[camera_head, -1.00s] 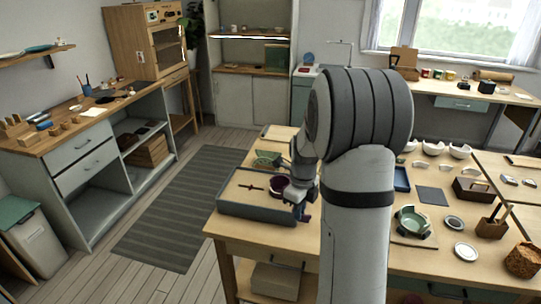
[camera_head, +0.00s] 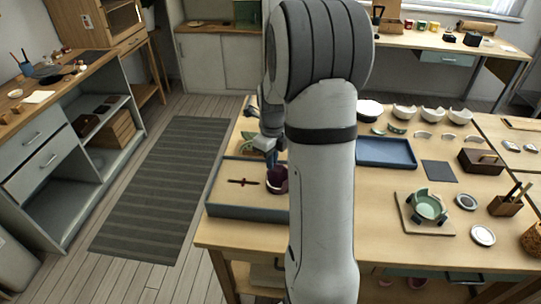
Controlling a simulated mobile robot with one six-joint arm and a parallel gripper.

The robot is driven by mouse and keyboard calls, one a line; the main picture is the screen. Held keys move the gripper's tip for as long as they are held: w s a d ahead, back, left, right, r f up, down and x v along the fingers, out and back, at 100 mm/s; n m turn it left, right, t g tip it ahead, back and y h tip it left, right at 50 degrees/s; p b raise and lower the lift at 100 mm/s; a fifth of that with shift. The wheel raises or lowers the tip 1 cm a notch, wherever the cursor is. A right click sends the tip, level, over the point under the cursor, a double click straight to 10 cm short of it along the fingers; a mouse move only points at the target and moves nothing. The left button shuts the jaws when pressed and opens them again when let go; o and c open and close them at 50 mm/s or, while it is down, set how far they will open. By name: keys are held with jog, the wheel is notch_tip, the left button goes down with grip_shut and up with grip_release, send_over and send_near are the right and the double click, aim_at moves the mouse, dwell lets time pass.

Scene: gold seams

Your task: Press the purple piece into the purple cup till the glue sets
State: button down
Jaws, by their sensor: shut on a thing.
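The purple cup (camera_head: 278,184) stands in the grey tray (camera_head: 240,212) on the near-left part of the wooden table. My gripper (camera_head: 271,161) points down at the cup's rim and is shut on the purple piece. The piece is too small and too close to the cup's colour to tell apart, and I cannot tell whether it touches the rim. My arm hides the cup's right surroundings.
A dark red brush-like stick (camera_head: 243,182) lies in the tray left of the cup. To the right are a blue tray (camera_head: 386,153), a green cup on a board (camera_head: 428,206), a dark box (camera_head: 481,160) and several white bowls. Open floor lies left of the table.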

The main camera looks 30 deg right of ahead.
jog(key=b, duration=0.4)
send_over(272, 187)
jog(key=shift+f, duration=3.3)
jog(key=shift+f+b, duration=0.6)
jog(key=shift+b, duration=0.25)
dwell(3.4)
